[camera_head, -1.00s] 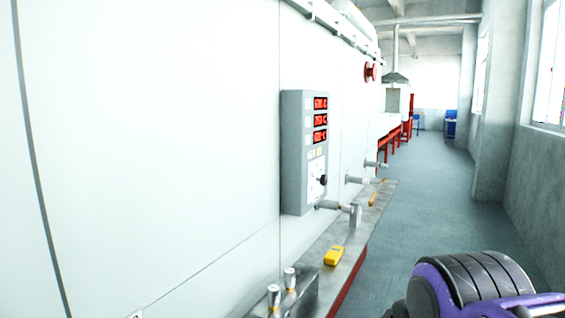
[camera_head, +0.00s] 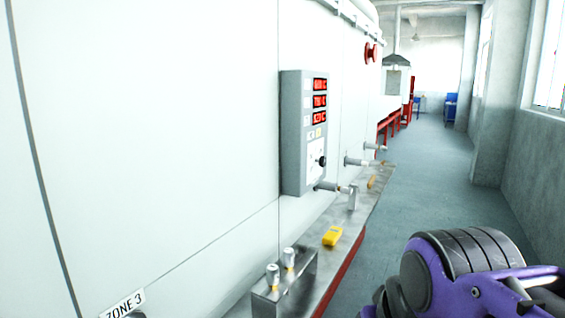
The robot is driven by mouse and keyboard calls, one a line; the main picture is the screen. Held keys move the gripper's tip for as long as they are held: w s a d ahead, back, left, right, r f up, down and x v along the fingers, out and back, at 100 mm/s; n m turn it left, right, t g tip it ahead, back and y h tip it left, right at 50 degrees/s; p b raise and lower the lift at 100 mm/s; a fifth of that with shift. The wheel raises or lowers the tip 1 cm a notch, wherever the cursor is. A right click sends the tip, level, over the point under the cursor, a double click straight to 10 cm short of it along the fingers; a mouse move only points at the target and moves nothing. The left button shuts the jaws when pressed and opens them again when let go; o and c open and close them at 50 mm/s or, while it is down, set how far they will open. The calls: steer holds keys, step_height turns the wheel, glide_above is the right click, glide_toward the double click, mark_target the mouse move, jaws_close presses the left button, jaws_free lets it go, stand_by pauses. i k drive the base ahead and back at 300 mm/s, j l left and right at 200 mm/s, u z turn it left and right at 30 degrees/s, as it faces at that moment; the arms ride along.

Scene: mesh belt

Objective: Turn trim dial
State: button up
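A grey control box (camera_head: 304,130) is fixed to the white machine wall left of the picture's middle. It carries three red lit displays (camera_head: 320,101) and a pale plate below them. A small black dial (camera_head: 322,161) sits on the lower part of that face, likely the trim dial; its setting is too small to read. My purple and black arm shows at the lower right, well apart from the box. My gripper's fingertips are not in view.
A metal ledge (camera_head: 352,215) runs along the wall's foot, bearing a yellow device (camera_head: 332,236). Pipe stubs (camera_head: 334,187) stick out below the box. Two metal fittings (camera_head: 273,276) stand on a bracket at the bottom. The floor (camera_head: 430,170) to the right is clear.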

mark_target(323, 160)
steer(key=l+u, duration=0.15)
steer(key=u, duration=0.3)
steer(key=i+l+u, duration=0.1)
steer(key=u, duration=0.35)
steer(key=l+u, duration=0.3)
steer(key=k+l+u, duration=0.1)
steer(key=l+u, duration=0.15)
steer(key=l, duration=0.25)
steer(key=k+l+u, duration=0.1)
steer(key=l, duration=0.35)
steer(key=l+u, duration=0.1)
steer(key=l, duration=0.3)
steer(key=k+l+u, duration=0.1)
steer(key=l, duration=0.3)
steer(key=k+l+u, duration=0.1)
steer(key=l, duration=0.3)
steer(key=k+l+u, duration=0.1)
steer(key=k+l, duration=0.4)
steer(key=k+j+u, duration=0.3)
steer(key=j, duration=0.2)
steer(key=i+l+z, duration=0.15)
steer(key=l, duration=0.2)
steer(key=i+l+z, duration=0.1)
steer(key=l, duration=0.2)
steer(key=i+l+z, duration=0.15)
steer(key=l, duration=0.15)
